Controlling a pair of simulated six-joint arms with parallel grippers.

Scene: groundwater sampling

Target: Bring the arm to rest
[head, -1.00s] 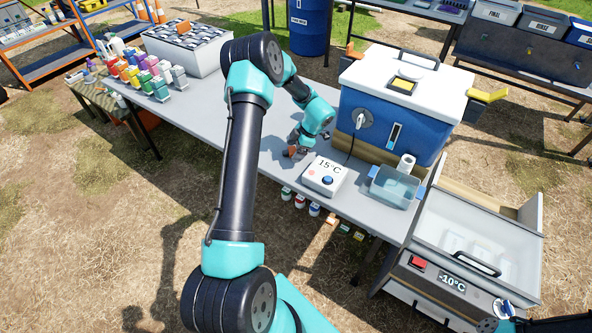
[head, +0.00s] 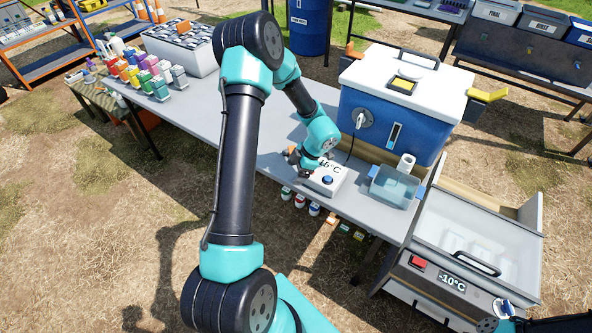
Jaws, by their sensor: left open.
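My left arm comes in from the bottom, in black and teal, and bends over the grey table (head: 195,122). Its left gripper (head: 292,158) is small in the view, low beside the left edge of the white control box (head: 326,180) with the blue knob. The jaws are open and I see nothing held in them. The wrist hides part of the box's display, where "6°C" can be read. I cannot tell whether the gripper touches the box.
A blue cooler (head: 400,110) with a white lid stands behind the box. A clear blue tub (head: 394,187) is to its right. A freezer (head: 470,250) reading -10°C stands at the right. Coloured bottles (head: 147,78) and a white rack box (head: 188,50) are at the far left. The table's middle is clear.

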